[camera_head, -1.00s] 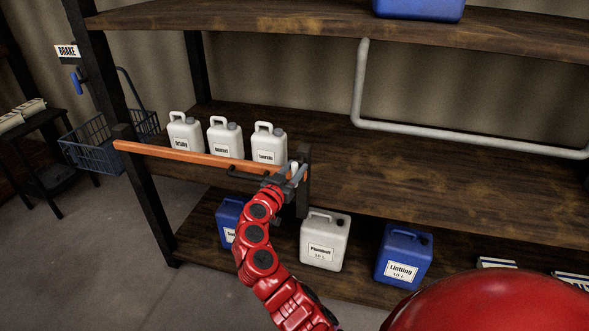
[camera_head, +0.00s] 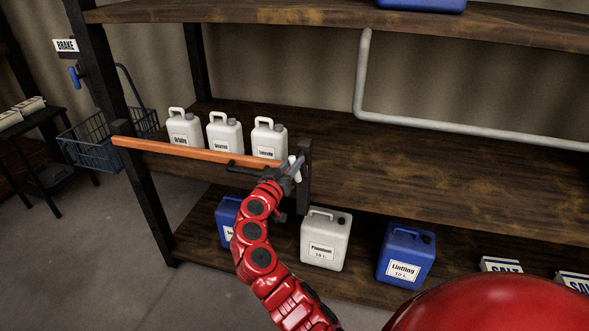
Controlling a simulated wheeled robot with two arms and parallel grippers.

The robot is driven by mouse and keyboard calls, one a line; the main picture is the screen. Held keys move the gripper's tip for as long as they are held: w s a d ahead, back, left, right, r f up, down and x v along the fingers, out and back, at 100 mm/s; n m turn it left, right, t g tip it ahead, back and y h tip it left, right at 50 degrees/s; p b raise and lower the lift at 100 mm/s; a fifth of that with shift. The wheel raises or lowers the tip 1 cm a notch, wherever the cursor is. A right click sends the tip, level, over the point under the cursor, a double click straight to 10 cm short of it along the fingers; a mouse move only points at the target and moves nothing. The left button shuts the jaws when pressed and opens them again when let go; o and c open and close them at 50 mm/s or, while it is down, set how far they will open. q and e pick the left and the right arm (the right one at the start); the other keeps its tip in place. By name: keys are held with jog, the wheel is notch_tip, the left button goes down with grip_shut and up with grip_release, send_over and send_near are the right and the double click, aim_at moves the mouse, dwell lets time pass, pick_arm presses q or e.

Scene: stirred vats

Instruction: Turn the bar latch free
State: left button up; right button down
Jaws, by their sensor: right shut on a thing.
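An orange bar (camera_head: 195,150) runs across the front of the middle shelf, from the left post to a short dark post (camera_head: 305,178). A dark handle (camera_head: 238,169) sits on the bar. The bar latch (camera_head: 292,161), a small pale piece, is at the bar's right end beside the short post. My right gripper (camera_head: 292,170) is shut on it, and its fingers hide much of it. The latch's exact angle cannot be told. My left gripper is not in view.
Several white jugs (camera_head: 225,136) stand behind the bar. A white canister (camera_head: 325,240) and blue canisters (camera_head: 405,255) stand on the lower shelf. A blue wire basket (camera_head: 95,145) is at left.

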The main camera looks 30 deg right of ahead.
jog(key=n, duration=0.1)
jog(key=n+b, duration=0.2)
jog(key=n, duration=0.1)
jog(key=shift+w+a+f, duration=0.25)
jog(key=shift+f, duration=0.1)
jog(key=shift+w+a+n+t+b, duration=0.1)
jog(key=shift+n+t+b, duration=0.35)
jog(key=shift+n, duration=0.65)
jog(key=shift+w+a+f+n+t+y+p, duration=0.15)
jog(key=shift+f+n+t+p, duration=0.25)
jog(key=shift+n, duration=1.45)
jog(key=shift+f+n+t+y+p, duration=0.15)
jog(key=shift+n+t, duration=0.4)
jog(key=shift+n, duration=1.25)
jog(key=shift+w+a+f+n+t+y+p, duration=0.15)
jog(key=shift+n+t+p, duration=0.3)
jog(key=shift+n, duration=1.4)
jog(key=shift+f, duration=0.1)
jog(key=c, duration=0.7)
grip_release()
